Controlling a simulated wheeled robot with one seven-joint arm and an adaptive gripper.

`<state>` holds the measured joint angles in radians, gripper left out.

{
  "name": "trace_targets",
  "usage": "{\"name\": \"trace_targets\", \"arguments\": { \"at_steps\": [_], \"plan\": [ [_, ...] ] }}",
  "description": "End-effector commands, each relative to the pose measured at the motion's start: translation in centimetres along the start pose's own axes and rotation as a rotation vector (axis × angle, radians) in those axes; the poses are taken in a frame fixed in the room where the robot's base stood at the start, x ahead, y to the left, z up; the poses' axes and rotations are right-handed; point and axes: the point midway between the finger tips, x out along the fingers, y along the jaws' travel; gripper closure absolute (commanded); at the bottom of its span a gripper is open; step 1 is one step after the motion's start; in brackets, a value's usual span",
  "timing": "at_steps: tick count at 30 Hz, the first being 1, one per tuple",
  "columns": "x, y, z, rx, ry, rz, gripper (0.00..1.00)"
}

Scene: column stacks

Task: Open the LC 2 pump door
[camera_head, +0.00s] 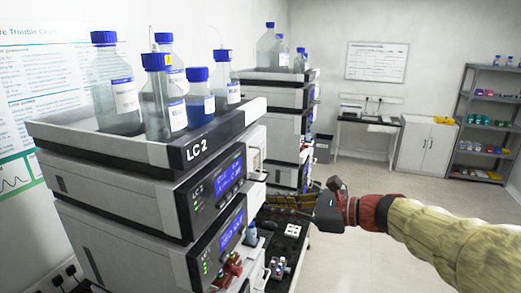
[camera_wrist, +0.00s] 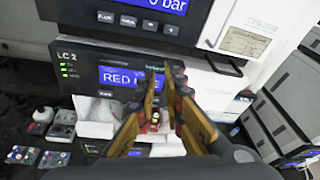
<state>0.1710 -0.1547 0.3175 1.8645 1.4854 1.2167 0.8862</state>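The LC 2 stack (camera_head: 150,190) stands at the left in the head view, with its name on the top tray. Its upper module has a blue display (camera_head: 229,176); in the wrist view a display reading "0 bar" (camera_wrist: 165,6) is at the top. A white front panel with a label (camera_wrist: 243,41), likely the pump door, is right of that display; it also shows in the head view (camera_head: 255,148). I cannot tell whether it is fully closed. My gripper (camera_wrist: 160,78) has its yellow fingers apart and empty, in front of the lower module's display (camera_wrist: 121,77).
Bottles with blue caps (camera_head: 122,95) stand in the top tray (camera_head: 90,140). Red fittings (camera_head: 230,268) and small vials (camera_head: 277,266) are low by the stack. A second stack (camera_head: 275,100) stands behind. The floor (camera_head: 370,240) at right is clear.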

Motion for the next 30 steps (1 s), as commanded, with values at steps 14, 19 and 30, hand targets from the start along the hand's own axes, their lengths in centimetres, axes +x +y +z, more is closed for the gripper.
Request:
{"name": "trace_targets", "arguments": {
  "at_steps": [14, 19, 30],
  "plan": [
    [0.3, -9.1, 5.2, 0.287, -0.215, -0.115, 0.90],
    [2.9, -9.5, 5.7, 0.284, -0.215, -0.114, 0.90],
    [6.5, -10.0, 6.4, 0.282, -0.213, -0.117, 0.90]
  ]
}}
